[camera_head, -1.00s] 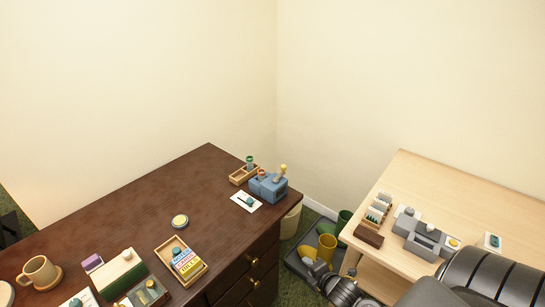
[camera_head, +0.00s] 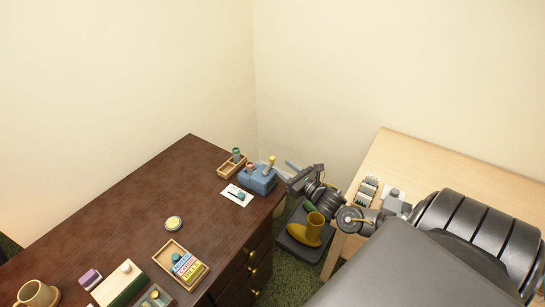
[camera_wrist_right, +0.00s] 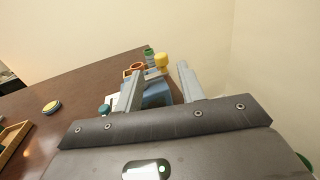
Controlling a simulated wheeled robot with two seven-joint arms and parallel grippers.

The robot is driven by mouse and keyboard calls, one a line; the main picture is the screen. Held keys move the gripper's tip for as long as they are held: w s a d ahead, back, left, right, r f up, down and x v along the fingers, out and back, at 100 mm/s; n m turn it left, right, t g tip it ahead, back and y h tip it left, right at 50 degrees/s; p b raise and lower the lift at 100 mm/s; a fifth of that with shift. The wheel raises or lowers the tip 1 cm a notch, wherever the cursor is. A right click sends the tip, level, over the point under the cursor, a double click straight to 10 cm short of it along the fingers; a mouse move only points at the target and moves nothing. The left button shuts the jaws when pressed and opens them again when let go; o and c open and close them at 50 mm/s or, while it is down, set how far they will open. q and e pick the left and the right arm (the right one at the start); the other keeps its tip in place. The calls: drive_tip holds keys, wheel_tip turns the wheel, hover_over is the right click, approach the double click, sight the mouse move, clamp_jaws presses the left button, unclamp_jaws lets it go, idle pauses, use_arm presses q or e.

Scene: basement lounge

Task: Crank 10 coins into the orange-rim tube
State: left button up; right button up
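A blue coin machine (camera_head: 257,181) sits at the far right corner of the dark desk, with a yellow-tan crank knob (camera_head: 272,160) standing on top. The orange-rim tube (camera_head: 250,168) is at the machine's left side. A green-rim tube (camera_head: 236,154) stands in a wooden tray beside it. My right gripper (camera_head: 286,170) is just right of the machine. The right wrist view shows its two fingers (camera_wrist_right: 158,88) open, with the machine (camera_wrist_right: 155,97) and knob (camera_wrist_right: 161,60) beyond and between them. The orange-rim tube (camera_wrist_right: 137,67) shows there too. Coins cannot be made out. My left gripper is out of view.
A white card with a small teal-topped item (camera_head: 237,195) lies in front of the machine. A yellow round tin (camera_head: 173,223) and a wooden box of colored blocks (camera_head: 181,264) are nearer.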

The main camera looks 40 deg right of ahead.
sight(274, 160)
drive_tip(key=w, duration=0.7)
drive_tip(key=shift+w+a+p, duration=0.1)
drive_tip(key=shift+w+p, duration=0.15)
drive_tip(key=shift+p, duration=0.15)
